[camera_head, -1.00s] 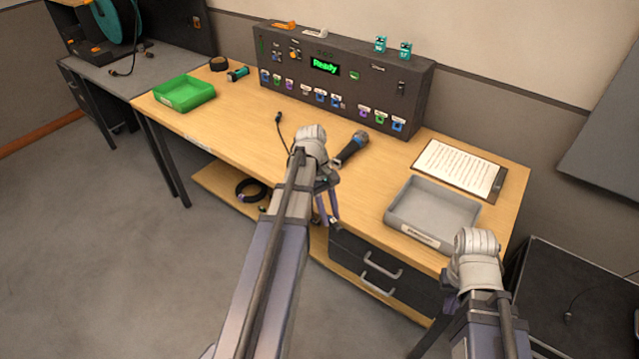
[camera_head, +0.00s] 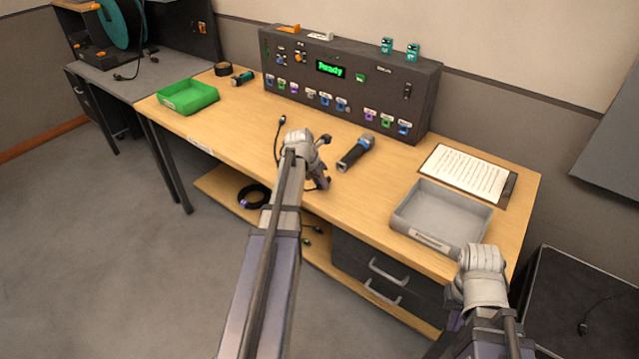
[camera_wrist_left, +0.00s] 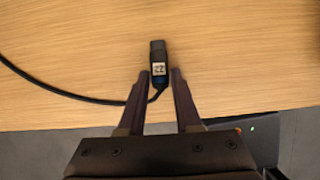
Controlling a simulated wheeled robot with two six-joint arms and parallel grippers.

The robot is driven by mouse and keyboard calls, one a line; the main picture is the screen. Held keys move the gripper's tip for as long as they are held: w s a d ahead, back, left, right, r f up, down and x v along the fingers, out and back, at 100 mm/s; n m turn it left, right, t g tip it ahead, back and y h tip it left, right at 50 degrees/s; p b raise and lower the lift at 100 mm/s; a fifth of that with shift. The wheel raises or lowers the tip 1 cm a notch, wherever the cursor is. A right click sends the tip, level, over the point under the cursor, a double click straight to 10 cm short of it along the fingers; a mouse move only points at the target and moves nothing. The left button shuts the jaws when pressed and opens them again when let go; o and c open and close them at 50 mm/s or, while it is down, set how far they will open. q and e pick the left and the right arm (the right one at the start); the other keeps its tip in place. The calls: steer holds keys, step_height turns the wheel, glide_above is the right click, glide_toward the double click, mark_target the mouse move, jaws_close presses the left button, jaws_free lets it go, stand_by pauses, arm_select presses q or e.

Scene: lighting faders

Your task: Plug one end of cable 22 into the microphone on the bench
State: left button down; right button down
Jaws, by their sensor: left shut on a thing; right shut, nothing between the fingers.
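The microphone (camera_head: 357,150) lies on the bench, dark with a blue band, just right of my left gripper. My left gripper (camera_head: 323,182) is low over the bench's front part, apart from the microphone. In the left wrist view, my left gripper (camera_wrist_left: 161,75) is shut on a dark plug of cable 22 (camera_wrist_left: 158,66), whose label reads 22. Its cord runs off to the left. Another cable end (camera_head: 282,121) lies on the bench behind my left wrist. My right gripper (camera_head: 453,322) is shut and empty near the bench's front right; its fingertips are mostly hidden.
A grey tray (camera_head: 399,226) and a sheet (camera_head: 466,172) lie on the right of the bench. A green tray (camera_head: 188,97) is at the left. The console (camera_head: 350,83) stands along the back. A coiled cable (camera_head: 252,196) lies on the lower shelf.

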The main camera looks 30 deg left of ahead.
arm_select(q)
steer(key=shift+w, duration=0.25)
steer(key=shift+w+d, duration=0.2)
steer(key=shift+w, duration=2.35)
steer(key=shift+w, duration=1.15)
stand_by(0.5)
stand_by(0.5)
steer(key=c, duration=0.5)
jaws_free()
steer(key=shift+d, duration=0.1)
steer(key=shift+r, duration=0.1)
steer(key=p+v, duration=0.7)
steer(key=shift+s+r, duration=0.2)
steer(key=shift+r, duration=0.2)
